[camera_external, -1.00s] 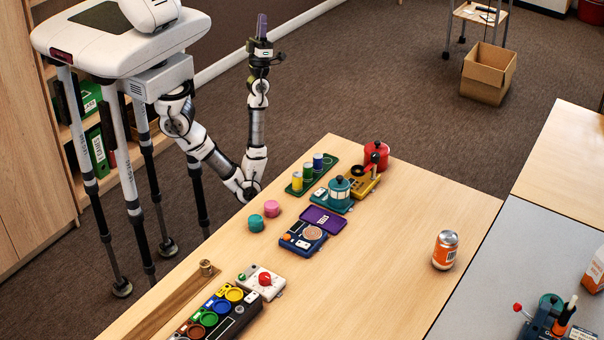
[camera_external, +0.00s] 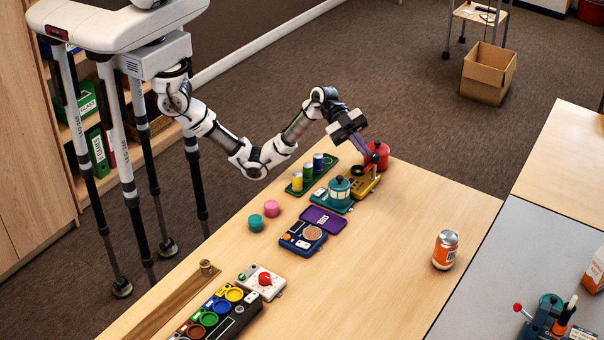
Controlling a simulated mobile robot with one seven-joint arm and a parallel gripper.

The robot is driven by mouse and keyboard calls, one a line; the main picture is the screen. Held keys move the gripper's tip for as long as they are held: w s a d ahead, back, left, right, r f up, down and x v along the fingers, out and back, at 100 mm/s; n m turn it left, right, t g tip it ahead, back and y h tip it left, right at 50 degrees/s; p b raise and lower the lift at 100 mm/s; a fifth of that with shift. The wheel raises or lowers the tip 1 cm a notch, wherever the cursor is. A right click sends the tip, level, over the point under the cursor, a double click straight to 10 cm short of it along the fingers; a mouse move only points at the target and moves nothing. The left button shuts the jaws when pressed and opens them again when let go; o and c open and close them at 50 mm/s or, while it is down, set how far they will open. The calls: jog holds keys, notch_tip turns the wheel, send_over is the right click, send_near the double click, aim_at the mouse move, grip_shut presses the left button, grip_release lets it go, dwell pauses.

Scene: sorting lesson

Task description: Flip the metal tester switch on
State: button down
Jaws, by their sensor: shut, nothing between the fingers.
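A dark blue box (camera_external: 293,243) with a round coil-like plate, an orange knob and small white parts lies mid-table; it looks most like the metal tester, but I cannot read a label. Its switch is too small to make out, so I cannot tell its position. A purple plate (camera_external: 322,219) with white lettering lies behind it. My gripper (camera_external: 363,160) is shut and empty, pointing down over the yellow device (camera_external: 362,189) at the table's far end, close to the red pot (camera_external: 379,153). I cannot tell whether it touches either. It is well away from the blue box.
A teal device (camera_external: 335,201) with a lidded pot and a green tray (camera_external: 294,187) of cans stand near my arm. Pink and green pieces, a white box (camera_external: 261,283) and a colour tray (camera_external: 237,323) lie nearer. An orange can (camera_external: 445,249) stands right; the table's middle right is clear.

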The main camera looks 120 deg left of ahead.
jog(key=s+d+f+m+g+h+p, duration=0.2)
jog(key=s+d+f+m+g+h, duration=0.1)
jog(key=s+d+f+m+g, duration=0.4)
jog(key=d+f+m+g, duration=0.1)
jog(key=d+f+g, duration=0.2)
jog(key=g, duration=0.2)
jog(key=shift+s+d+f+m, duration=0.15)
jog(key=shift+d+f+m, duration=0.15)
jog(key=shift+m, duration=0.1)
jog(key=p, duration=0.3)
send_over(304, 247)
jog(key=s+a, duration=0.1)
jog(key=a, duration=0.2)
notch_tip(304, 247, down, 7)
jog(key=shift+d+r, duration=0.1)
jog(key=shift+d, duration=0.05)
jog(key=f, duration=0.2)
jog(key=f+p, duration=0.1)
jog(key=shift+w+f, duration=0.2)
jog(key=shift+w, duration=0.05)
jog(key=shift+f, duration=0.4)
jog(key=shift+f, duration=0.1)
